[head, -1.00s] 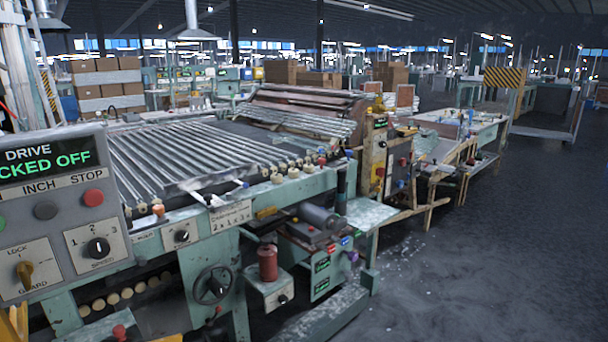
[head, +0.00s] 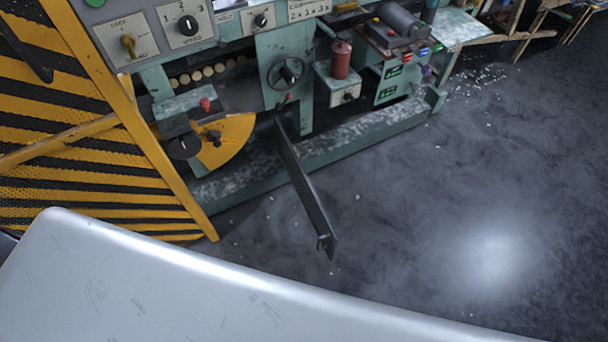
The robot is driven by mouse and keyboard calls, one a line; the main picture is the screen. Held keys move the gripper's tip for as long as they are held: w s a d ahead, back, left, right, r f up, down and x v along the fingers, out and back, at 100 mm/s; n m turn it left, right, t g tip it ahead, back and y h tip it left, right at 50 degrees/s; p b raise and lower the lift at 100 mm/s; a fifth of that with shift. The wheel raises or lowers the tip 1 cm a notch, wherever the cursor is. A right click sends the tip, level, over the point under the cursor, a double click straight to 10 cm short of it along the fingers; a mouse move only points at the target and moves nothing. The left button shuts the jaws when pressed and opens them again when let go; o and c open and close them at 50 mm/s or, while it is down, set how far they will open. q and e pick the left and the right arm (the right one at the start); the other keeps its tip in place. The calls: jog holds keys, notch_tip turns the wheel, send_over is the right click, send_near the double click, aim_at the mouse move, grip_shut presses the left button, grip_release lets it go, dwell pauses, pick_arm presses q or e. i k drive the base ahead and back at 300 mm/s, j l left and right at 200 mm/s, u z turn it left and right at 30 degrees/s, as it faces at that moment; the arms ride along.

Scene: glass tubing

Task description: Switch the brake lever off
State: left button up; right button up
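No part is labelled as the brake lever in this view. A lever with a round black knob (head: 184,147) stands in front of a yellow quadrant plate (head: 228,138) low on the green machine, left of centre. A small red knob (head: 205,104) sits just above it. A long dark bar (head: 303,185) slants down and out from the machine over the floor, with a small fitting at its lower end; I cannot tell whether it is a lever. Neither of my grippers is in view.
A yellow-and-black striped guard (head: 75,150) stands close on the left, its slanted edge beside the quadrant. The machine's front panel carries knobs and a handwheel (head: 285,73). A red cylinder (head: 340,60) stands right of it. The dark floor (head: 450,200) to the right is open.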

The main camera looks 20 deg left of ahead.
aim_at(279, 105)
jog(key=i+l+u, duration=0.15)
jog(key=l, duration=0.45)
jog(key=i+l+u, duration=0.1)
jog(key=l, duration=0.5)
jog(key=i+l+u, duration=0.15)
jog(key=l, duration=0.45)
jog(key=i+l+u, duration=0.45)
jog(key=i+l, duration=0.25)
jog(key=i, duration=0.15)
jog(key=i+u, duration=0.1)
jog(key=i, duration=0.45)
